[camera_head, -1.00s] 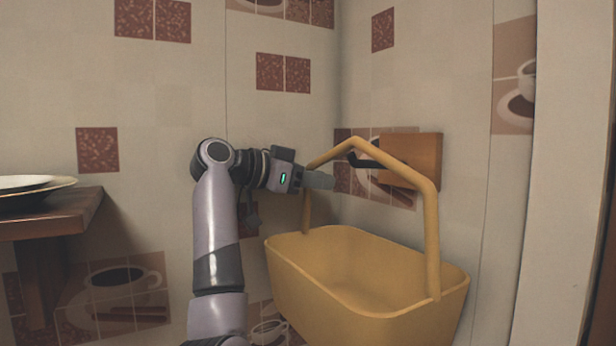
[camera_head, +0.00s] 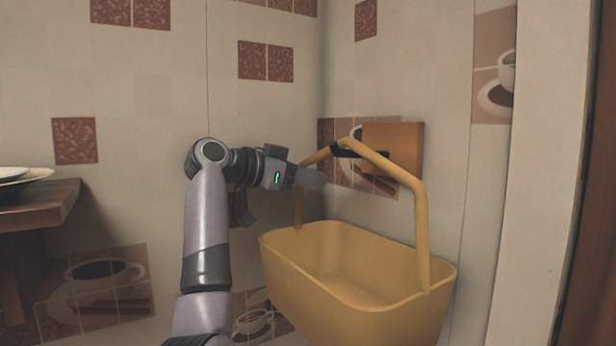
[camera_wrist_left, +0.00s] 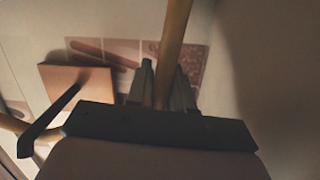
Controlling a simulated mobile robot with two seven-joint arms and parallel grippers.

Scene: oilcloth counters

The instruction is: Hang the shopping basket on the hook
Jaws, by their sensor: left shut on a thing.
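The yellow shopping basket (camera_head: 350,275) hangs upright in the air, with its arched handle (camera_head: 421,220) above it. My left gripper (camera_head: 312,179) is shut on the left side of the handle; in the left wrist view the handle (camera_wrist_left: 172,45) runs between the fingers. The black hook (camera_head: 372,154) sticks out from a wooden plate (camera_head: 405,147) on the wall. The handle's top crosses the hook, with the dark tip showing on its near left side. I cannot tell whether they touch. The wrist view also shows the hook (camera_wrist_left: 45,122) and the plate (camera_wrist_left: 85,88).
A wooden counter (camera_head: 45,203) with stacked plates (camera_head: 22,176) stands at the left edge. Tiled walls meet in a corner behind the basket. A pale upright edge (camera_head: 540,180) stands at the right. There is open room between the counter and my arm.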

